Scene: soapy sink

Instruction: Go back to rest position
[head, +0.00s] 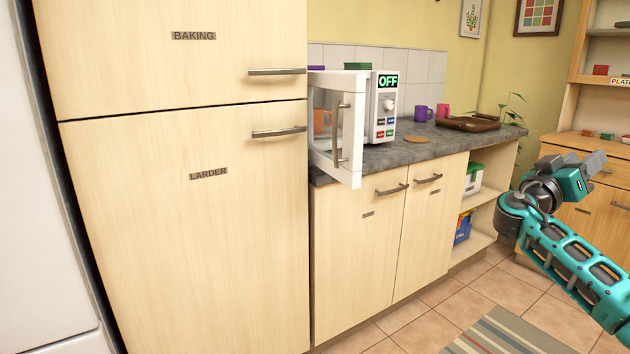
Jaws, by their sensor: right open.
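My right gripper (581,164) is at the right of the head view, on my teal arm that comes in from the lower right. It is open, and I see nothing between its fingers. It is held in the air in front of the wooden dresser, apart from the counter. My left gripper is not in view.
A white microwave (385,106) reading OFF stands on the grey counter (438,141), its door (349,130) swung open past the counter's front edge. A tall cupboard (190,230) fills the left. Purple and pink mugs (421,113) and a brown tray (468,124) stand farther right.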

